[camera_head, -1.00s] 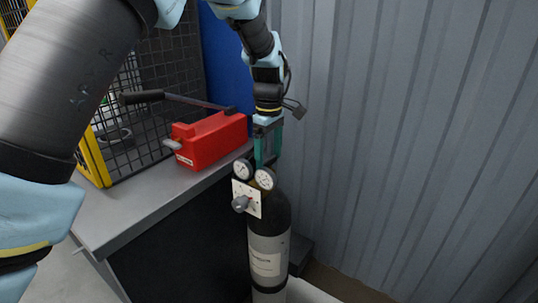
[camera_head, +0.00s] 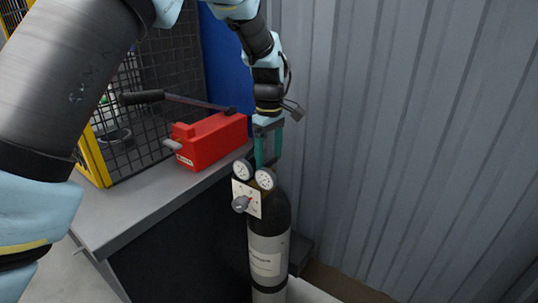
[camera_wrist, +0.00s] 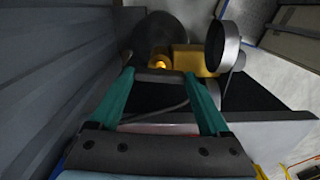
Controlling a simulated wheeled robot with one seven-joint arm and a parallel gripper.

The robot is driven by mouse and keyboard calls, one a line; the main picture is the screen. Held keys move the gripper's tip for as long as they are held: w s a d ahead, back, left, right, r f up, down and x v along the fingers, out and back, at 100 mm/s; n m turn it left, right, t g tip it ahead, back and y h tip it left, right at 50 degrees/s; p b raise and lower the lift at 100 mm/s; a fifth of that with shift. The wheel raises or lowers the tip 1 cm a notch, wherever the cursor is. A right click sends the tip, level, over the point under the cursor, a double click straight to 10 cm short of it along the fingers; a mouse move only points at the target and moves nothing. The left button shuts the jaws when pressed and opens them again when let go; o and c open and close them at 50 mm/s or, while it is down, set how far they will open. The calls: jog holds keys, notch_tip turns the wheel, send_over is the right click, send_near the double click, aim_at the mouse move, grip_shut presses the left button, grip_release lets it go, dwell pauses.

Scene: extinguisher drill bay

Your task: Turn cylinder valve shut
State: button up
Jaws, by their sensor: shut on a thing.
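The dark gas cylinder (camera_head: 270,225) stands upright beside the bench, with a pale label on its side. Two round gauges (camera_head: 265,179) and a pale plate with a grey knob (camera_head: 240,204) face the head camera near its top. My gripper (camera_head: 266,163) points down over the cylinder's top, behind the gauges. In the wrist view its green fingertips (camera_wrist: 157,75) are shut on the dark valve handle (camera_wrist: 158,77), in front of the brass valve body (camera_wrist: 195,60). A gauge (camera_wrist: 222,46) is beside the right finger. The fingertips are partly hidden in the head view.
A red box (camera_head: 212,141) with a long dark lever lies on the grey bench (camera_head: 115,215) left of the cylinder. A black mesh cage with a yellow frame (camera_head: 94,158) stands behind it. A corrugated metal wall (camera_head: 420,130) closes the right side, near my gripper.

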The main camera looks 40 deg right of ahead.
aim_at(269, 159)
jog(key=m, duration=0.4)
jog(key=shift+p, duration=0.35)
jog(key=m, duration=0.4)
jog(key=shift+m, duration=0.4)
jog(key=m+p, duration=0.1)
jog(key=m, duration=0.3)
jog(key=shift+m, duration=2)
jog(key=o, duration=1.2)
notch_tip(269, 159, up, 11)
jog(key=shift+f+b, duration=0.1)
jog(key=shift+b, duration=0.75)
